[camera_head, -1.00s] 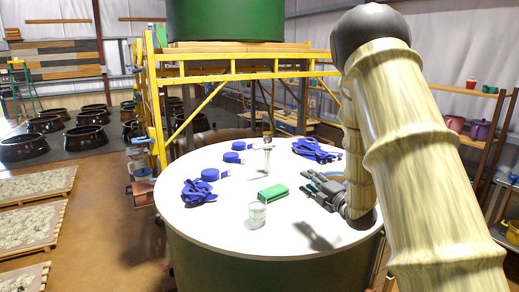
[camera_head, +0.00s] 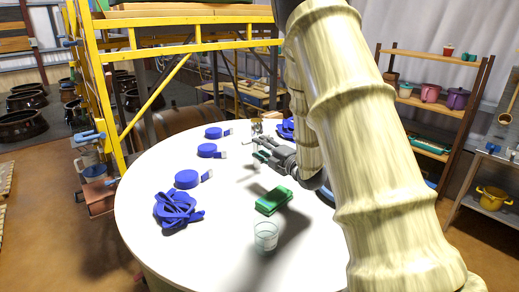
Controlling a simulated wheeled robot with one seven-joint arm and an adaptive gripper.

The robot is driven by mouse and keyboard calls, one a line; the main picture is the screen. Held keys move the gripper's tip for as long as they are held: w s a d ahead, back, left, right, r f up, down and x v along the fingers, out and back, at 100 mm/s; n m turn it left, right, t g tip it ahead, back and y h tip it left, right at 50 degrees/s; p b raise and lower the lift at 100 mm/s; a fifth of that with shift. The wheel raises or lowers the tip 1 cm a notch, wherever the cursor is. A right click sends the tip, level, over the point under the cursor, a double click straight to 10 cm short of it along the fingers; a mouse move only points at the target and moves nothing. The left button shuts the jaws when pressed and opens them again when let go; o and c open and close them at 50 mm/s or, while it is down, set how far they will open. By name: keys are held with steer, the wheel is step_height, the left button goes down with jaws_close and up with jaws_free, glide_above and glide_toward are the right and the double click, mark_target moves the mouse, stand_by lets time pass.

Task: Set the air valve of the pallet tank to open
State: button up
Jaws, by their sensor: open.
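The round white top (camera_head: 225,235) has a dark green side in the earlier view and looks like the lid of a tank. A small metal fitting (camera_head: 257,126), possibly the air valve, stands upright towards its far side. It is partly hidden behind my gripper, so its handle position cannot be told. My gripper (camera_head: 256,149) is open and empty, low over the white top, in front of the fitting. I cannot tell whether they touch. A large green tank (camera_head: 190,3) sits on the yellow scaffold behind, cut off by the frame's top.
Several blue rolled straps (camera_head: 187,179) and a tangled blue strap (camera_head: 177,210) lie on the left of the top. A green block (camera_head: 273,201) and a clear glass (camera_head: 266,237) stand nearer. A yellow scaffold (camera_head: 190,49) rises behind. Shelves (camera_head: 437,105) stand right.

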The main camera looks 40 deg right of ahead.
steer(key=w, duration=0.5)
steer(key=shift+w+a+r, duration=0.2)
steer(key=shift+w+r, duration=0.1)
steer(key=shift+w, duration=0.2)
stand_by(0.4)
steer(key=shift+f, duration=0.1)
jaws_close()
